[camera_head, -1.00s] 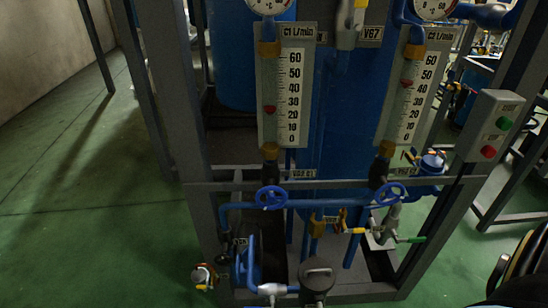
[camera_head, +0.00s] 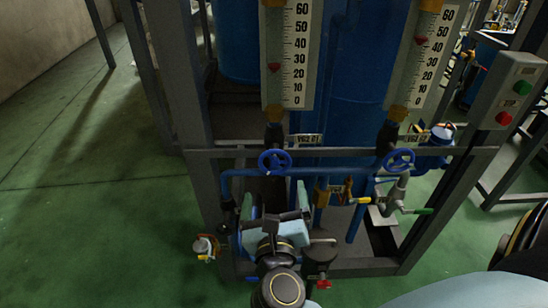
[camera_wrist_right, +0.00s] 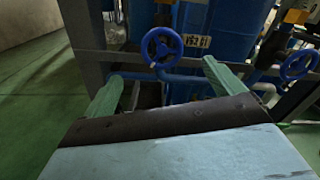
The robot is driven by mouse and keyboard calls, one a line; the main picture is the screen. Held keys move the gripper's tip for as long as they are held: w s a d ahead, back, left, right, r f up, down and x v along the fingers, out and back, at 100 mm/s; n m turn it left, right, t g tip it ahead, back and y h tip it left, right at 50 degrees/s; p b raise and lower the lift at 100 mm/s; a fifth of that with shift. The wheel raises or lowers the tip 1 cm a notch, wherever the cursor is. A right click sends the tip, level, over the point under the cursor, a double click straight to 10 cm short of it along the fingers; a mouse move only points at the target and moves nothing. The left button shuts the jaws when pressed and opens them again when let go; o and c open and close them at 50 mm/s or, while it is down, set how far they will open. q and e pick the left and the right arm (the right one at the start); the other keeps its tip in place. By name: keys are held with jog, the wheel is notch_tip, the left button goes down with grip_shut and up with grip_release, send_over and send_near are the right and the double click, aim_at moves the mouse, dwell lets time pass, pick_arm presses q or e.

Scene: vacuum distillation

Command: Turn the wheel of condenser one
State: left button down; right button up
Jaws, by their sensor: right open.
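The blue handwheel of condenser one (camera_head: 275,162) sits on the pipe below the left flow gauge, marked C1 in the earlier frame. In the right wrist view the wheel (camera_wrist_right: 161,47) lies ahead, beyond the fingertips and roughly between them. My right gripper (camera_head: 276,199) is below the wheel in the head view, its fingers pointing toward it. In the right wrist view my right gripper (camera_wrist_right: 163,76) is open, its green fingers wide apart with nothing between them. It appears apart from the wheel. My left gripper is not in view.
A second blue wheel (camera_head: 398,160) is to the right, under another gauge (camera_head: 422,60). A grey crossbar (camera_head: 340,153) runs behind the wheels. Yellow-handled and green-handled valves (camera_head: 415,211) are lower right. A button box (camera_head: 514,90) is far right. Green floor lies open at left.

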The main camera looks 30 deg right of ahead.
aim_at(274, 163)
pick_arm(q)
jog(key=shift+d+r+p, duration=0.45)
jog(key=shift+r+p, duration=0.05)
jog(key=shift+p, duration=0.1)
pick_arm(e)
jog(key=x, duration=1.3)
jog(key=shift+w+d+r, duration=0.1)
jog(key=shift+d+r, duration=0.1)
jog(key=shift+c, duration=0.4)
jog(key=c, duration=0.9)
jog(key=shift+r+n+p, duration=0.15)
jog(key=shift+n+p, duration=0.25)
jog(key=shift+p, duration=0.5)
jog(key=shift+n+p, duration=0.5)
jog(key=shift+p, duration=0.1)
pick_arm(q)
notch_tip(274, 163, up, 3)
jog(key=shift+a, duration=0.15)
pick_arm(e)
jog(key=shift+f, duration=0.2)
jog(key=o, duration=1)
